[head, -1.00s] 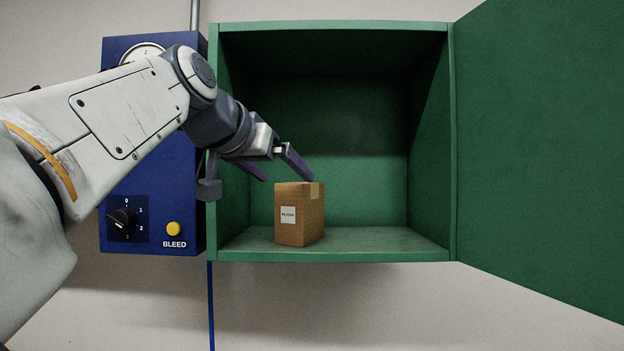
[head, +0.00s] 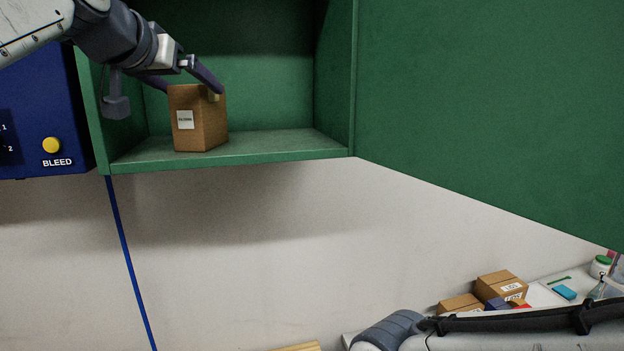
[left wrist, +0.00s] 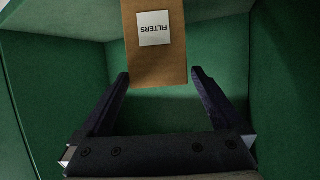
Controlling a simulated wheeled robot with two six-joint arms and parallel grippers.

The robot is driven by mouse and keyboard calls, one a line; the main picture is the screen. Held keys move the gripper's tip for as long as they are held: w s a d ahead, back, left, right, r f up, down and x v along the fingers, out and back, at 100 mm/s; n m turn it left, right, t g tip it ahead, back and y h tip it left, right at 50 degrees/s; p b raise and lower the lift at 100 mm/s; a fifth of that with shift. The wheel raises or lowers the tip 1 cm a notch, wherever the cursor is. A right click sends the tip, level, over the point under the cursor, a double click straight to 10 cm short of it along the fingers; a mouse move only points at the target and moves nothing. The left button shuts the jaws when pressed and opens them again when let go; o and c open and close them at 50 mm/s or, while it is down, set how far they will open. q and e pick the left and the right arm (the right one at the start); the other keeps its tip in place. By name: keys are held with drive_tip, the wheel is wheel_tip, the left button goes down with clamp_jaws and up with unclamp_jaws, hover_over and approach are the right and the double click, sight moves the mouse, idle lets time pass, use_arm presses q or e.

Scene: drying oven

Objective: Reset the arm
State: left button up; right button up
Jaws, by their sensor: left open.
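A brown cardboard box (head: 198,125) with a white label stands upright on the floor of the open green oven (head: 260,145). It also shows in the left wrist view (left wrist: 157,62), where its label reads FILTERS upside down. My left gripper (head: 193,91) is open at the upper part of the box, with one finger on either side. In the left wrist view the fingertips (left wrist: 160,74) flank the box with narrow gaps. The far finger is partly hidden behind the box in the head view. My right gripper is out of view; part of my right arm shows at the lower right.
The green oven door (head: 490,100) stands wide open on the right. A blue control panel (head: 40,110) with a yellow BLEED button (head: 51,145) is on the left. A table (head: 545,297) with cardboard boxes (head: 501,286) and a jar (head: 600,266) is at the lower right.

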use_arm(q)
drive_tip(key=p+x, duration=0.1)
drive_tip(key=x, duration=0.4)
drive_tip(key=shift+w+p, duration=0.2)
drive_tip(key=shift+p, duration=0.2)
drive_tip(key=shift+r, duration=0.55)
drive_tip(key=shift+r+b, duration=0.3)
drive_tip(key=shift+r, duration=0.4)
